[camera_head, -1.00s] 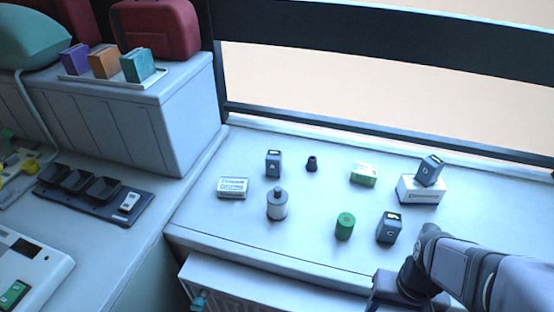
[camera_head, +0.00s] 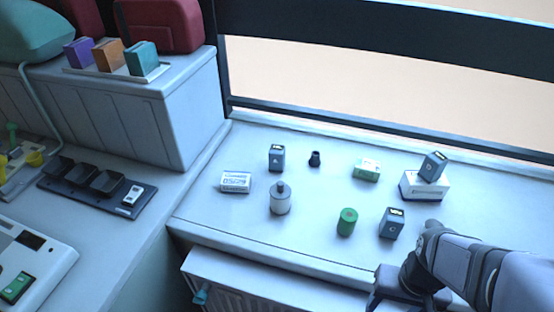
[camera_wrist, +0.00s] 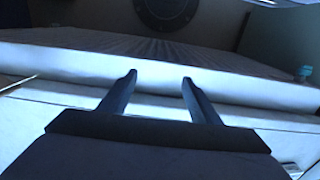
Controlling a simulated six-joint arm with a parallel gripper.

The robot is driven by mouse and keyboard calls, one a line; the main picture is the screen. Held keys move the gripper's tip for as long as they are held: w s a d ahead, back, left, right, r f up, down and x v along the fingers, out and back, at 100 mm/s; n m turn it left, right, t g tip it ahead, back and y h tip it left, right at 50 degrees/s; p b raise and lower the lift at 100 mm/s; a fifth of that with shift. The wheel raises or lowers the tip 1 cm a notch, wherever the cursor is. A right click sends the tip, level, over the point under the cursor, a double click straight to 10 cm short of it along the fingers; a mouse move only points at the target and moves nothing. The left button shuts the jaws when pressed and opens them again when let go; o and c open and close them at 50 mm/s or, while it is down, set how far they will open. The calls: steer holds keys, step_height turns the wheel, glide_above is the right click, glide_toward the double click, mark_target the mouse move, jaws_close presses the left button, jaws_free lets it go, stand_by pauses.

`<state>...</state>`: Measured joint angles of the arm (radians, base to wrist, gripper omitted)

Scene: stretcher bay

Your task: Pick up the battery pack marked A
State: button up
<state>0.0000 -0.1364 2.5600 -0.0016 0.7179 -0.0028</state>
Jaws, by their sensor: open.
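Three dark grey battery packs show in the head view. One (camera_head: 277,158) stands upright at the back left of the white counter; its letter is too small to read surely. A second pack (camera_head: 391,223), seemingly marked C, stands at the front right. A third (camera_head: 433,167), seemingly marked D, rests tilted on a white box (camera_head: 426,187). My gripper is at the bottom right of the head view, in front of the counter and cut by the frame edge. In the wrist view my gripper (camera_wrist: 159,80) is open and empty, with no pack in sight.
A white-grey bottle (camera_head: 280,200), green cylinder (camera_head: 347,222), small black piece (camera_head: 315,159), green-white box (camera_head: 367,170) and white labelled box (camera_head: 235,182) stand among the packs. A black tray with cups (camera_head: 119,204) lies left. A dark window frame borders the back.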

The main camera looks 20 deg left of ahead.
steer(key=shift+o, duration=0.4)
steer(key=w+a+r+m+t, duration=0.2)
steer(key=w+a+m, duration=0.1)
steer(key=w, duration=0.5)
steer(key=w+a+r+m+t+y, duration=0.1)
steer(key=w+a+r+m+t, duration=0.1)
steer(key=w, duration=0.7)
steer(key=w+a+r+m+t+y, duration=0.1)
steer(key=w+a+r+m+t, duration=0.1)
steer(key=w+a+m+t, duration=0.2)
steer(key=shift+w+a+r+m+b, duration=0.15)
steer(key=shift+w+a+m, duration=0.35)
steer(key=shift+w+a, duration=0.5)
steer(key=shift+w+a+r+m+b, duration=0.15)
steer(key=shift+w+a+m, duration=0.45)
steer(key=shift+w, duration=0.6)
steer(key=w+a+m+t+y+b, duration=0.1)
steer(key=w+a+m+t, duration=0.1)
steer(key=w+a+m, duration=0.4)
steer(key=w+a+m+t+b, duration=0.1)
steer(key=w+a+m, duration=0.1)
steer(key=a+m, duration=0.45)
steer(key=m+t+h+b, duration=0.2)
steer(key=m, duration=0.9)
glide_toward(275, 154)
steer(key=x, duration=0.3)
steer(key=shift+p+x, duration=1.05)
steer(key=shift+x, duration=0.8)
steer(key=shift+p+x, duration=0.9)
steer(key=shift+x, duration=1.1)
